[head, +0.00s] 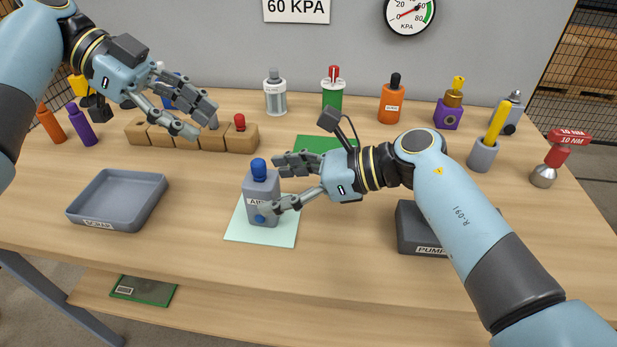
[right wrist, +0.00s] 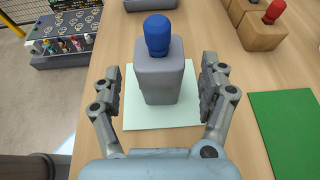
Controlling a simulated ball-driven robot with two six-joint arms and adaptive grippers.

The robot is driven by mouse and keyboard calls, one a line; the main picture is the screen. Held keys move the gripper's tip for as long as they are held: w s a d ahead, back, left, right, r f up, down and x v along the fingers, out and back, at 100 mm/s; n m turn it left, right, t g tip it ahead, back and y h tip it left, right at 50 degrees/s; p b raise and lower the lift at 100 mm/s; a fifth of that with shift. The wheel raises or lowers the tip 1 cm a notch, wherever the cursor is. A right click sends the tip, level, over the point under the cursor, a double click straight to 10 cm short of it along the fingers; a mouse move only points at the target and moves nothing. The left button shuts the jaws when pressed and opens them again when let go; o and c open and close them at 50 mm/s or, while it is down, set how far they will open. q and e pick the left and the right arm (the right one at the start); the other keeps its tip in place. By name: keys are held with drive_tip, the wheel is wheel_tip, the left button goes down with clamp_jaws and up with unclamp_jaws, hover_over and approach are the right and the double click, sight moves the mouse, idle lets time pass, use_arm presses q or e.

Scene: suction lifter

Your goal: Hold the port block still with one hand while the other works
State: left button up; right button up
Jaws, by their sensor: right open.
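The port block (head: 262,205), a grey upright block with a blue cap and a label on its front, stands on a pale green mat (head: 285,236) near the table's middle. It also shows in the right wrist view (right wrist: 161,85). My right gripper (head: 271,184) is open, with one finger on each side of the block. In the right wrist view gaps show between block and fingers. My left gripper (head: 203,118) is open and empty, in the air at upper left over the wooden holder (head: 214,138).
A grey scrap tray (head: 118,198) lies left of the mat. A dark pump box (head: 420,235) is at right, partly behind my right arm. Several bottles and fittings, including an orange bottle (head: 392,103), line the back. A green mat (head: 312,143) lies behind the block.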

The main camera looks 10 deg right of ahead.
drive_tip(key=shift+x, duration=1.8)
drive_tip(key=c, duration=1.4)
drive_tip(key=shift+o, duration=0.2)
